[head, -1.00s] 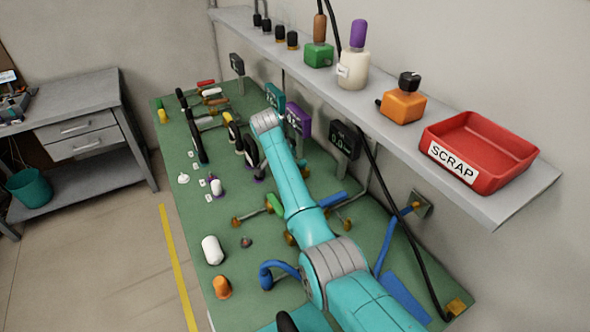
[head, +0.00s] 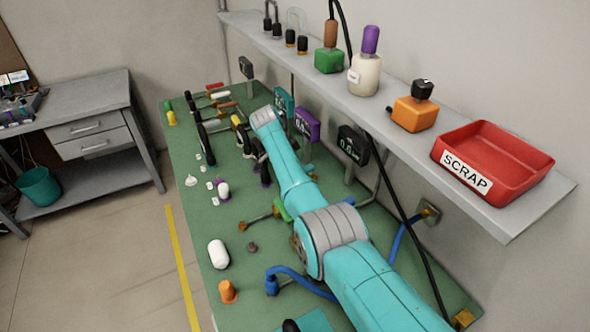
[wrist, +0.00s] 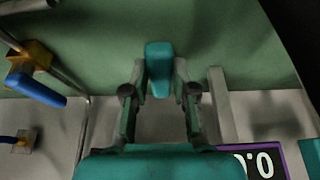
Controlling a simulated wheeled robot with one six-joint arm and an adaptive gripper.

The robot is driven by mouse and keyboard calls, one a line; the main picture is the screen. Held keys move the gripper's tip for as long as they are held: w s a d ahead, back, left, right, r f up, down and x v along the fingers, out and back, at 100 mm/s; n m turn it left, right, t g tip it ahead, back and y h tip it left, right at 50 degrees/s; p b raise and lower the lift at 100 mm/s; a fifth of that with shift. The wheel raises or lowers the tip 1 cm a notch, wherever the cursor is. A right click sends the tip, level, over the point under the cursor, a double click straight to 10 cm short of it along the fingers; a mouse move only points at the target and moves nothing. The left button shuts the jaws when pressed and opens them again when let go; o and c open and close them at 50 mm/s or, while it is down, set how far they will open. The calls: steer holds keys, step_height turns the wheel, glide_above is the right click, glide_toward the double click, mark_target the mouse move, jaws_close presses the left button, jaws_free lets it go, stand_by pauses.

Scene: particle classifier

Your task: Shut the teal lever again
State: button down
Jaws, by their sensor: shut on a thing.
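The teal lever handle (wrist: 159,62) shows in the upper middle of the wrist view, against the green bench. My gripper (wrist: 160,82) has one finger on each side of the handle and is shut on it. In the head view my teal arm reaches over the bench and hides the lever. The lever's pivot and lower part cannot be made out.
A blue lever handle (wrist: 36,90) on a brass fitting lies left in the wrist view. A purple display (head: 307,124) and a black display (head: 353,145) stand right of my arm. The shelf above holds bottles and a red scrap tray (head: 490,158).

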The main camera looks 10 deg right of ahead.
steer(key=c, duration=0.9)
jaws_free()
steer(key=v, duration=1.2)
